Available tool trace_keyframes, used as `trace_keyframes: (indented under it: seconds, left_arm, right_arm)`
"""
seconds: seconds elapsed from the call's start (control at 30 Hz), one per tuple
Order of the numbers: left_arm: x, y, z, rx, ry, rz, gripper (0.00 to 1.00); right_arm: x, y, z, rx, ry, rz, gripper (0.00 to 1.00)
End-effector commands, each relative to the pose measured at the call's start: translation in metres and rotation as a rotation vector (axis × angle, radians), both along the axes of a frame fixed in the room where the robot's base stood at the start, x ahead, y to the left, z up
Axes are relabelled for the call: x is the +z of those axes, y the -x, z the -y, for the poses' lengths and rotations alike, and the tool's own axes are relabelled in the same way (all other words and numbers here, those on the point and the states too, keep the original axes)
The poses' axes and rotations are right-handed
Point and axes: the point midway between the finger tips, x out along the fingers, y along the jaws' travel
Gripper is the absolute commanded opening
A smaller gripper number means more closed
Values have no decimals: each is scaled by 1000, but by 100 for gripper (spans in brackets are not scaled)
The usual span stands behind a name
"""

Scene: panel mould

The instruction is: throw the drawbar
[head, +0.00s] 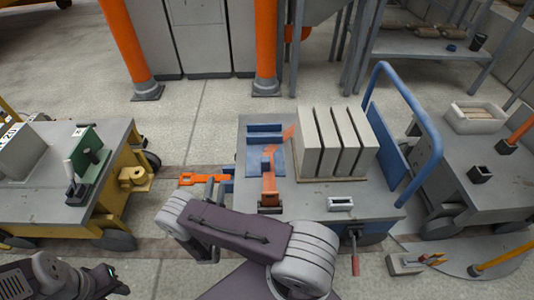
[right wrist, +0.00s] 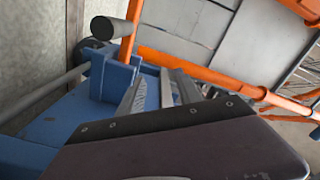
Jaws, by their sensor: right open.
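The orange drawbar (head: 198,179) sticks out to the left from a blue bracket (head: 228,180) on the left side of the middle cart (head: 310,203). Its far end has an open slot or eye. My right gripper (head: 214,190) is open, just in front of the drawbar and bracket. In the right wrist view its fingers (right wrist: 160,92) are apart beside the blue bracket (right wrist: 115,78), and an orange bar (right wrist: 131,35) rises behind them. I cannot tell whether they touch anything. My left gripper (head: 105,280) is at the lower left, away from the cart.
A yellow-framed cart (head: 40,212) with a yellow hitch block (head: 134,179) stands left. The middle cart carries grey panels (head: 335,143), an orange lever (head: 269,180) and a blue handrail (head: 432,140). Another cart (head: 480,175) stands right. The floor between the left carts is mostly clear.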

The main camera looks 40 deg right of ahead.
Motion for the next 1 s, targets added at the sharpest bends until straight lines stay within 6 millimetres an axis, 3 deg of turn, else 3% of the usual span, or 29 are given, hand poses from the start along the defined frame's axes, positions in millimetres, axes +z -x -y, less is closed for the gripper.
trace_keyframes:
  seconds: [0.3,0.5,0.87,1.0]
  left_arm:
    - [16,-1,0,0,0,1,36]
    - [25,0,0,0,0,1,36]
    - [26,0,0,0,0,1,36]
    - [35,0,0,0,0,1,36]
  right_arm:
    - [5,20,34,0,-434,326,41]
    - [5,59,-2,12,-429,319,41]
    - [4,114,-42,8,-428,321,41]
    - [23,103,-30,-69,-456,368,41]
